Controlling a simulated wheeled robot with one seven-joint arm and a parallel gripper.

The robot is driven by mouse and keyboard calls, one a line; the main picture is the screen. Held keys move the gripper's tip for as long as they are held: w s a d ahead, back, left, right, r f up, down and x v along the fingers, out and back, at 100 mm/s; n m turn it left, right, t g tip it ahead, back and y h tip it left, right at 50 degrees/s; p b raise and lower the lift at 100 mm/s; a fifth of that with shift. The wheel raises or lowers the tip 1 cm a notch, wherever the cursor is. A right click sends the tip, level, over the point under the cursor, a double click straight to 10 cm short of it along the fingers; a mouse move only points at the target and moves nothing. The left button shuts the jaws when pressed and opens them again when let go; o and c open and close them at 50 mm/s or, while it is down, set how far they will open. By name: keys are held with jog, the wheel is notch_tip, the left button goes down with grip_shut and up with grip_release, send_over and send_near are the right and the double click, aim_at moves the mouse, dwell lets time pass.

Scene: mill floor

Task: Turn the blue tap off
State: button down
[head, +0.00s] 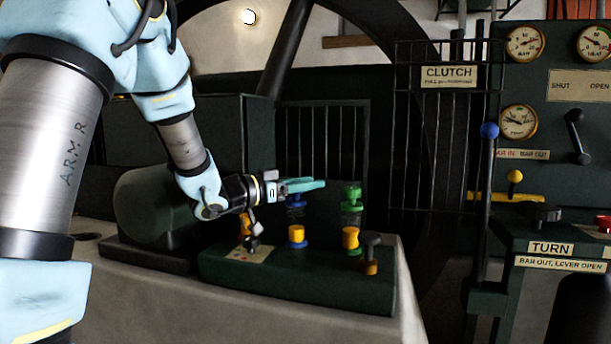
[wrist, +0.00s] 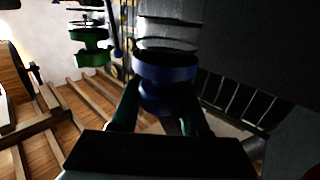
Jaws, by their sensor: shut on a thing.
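The blue tap (head: 296,204) stands on a dark green block, above a yellow fitting. In the head view its upper part is hidden behind my gripper (head: 305,185), whose teal fingers reach in from the left. In the wrist view the blue tap (wrist: 165,72) is a round blue knob in the middle, with one finger of my gripper (wrist: 160,108) on each side of it. The jaws are shut on the blue tap. How far the tap is turned cannot be told.
A green tap (head: 351,197) stands close to the right, also in the wrist view (wrist: 90,48). A dark-knobbed lever (head: 371,252) is at the block's front right. A barred guard (head: 322,140) stands behind. A tall blue-knobbed lever (head: 488,132) is farther right.

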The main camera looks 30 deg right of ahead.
jog(key=shift+s+r+m+g+p, duration=0.1)
jog(key=shift+m+g+p, duration=0.35)
jog(key=shift+g, duration=0.35)
jog(key=shift+c, duration=2.1)
grip_release()
jog(key=a, duration=1)
jog(key=shift+s+a, duration=0.15)
jog(key=shift+a, duration=0.2)
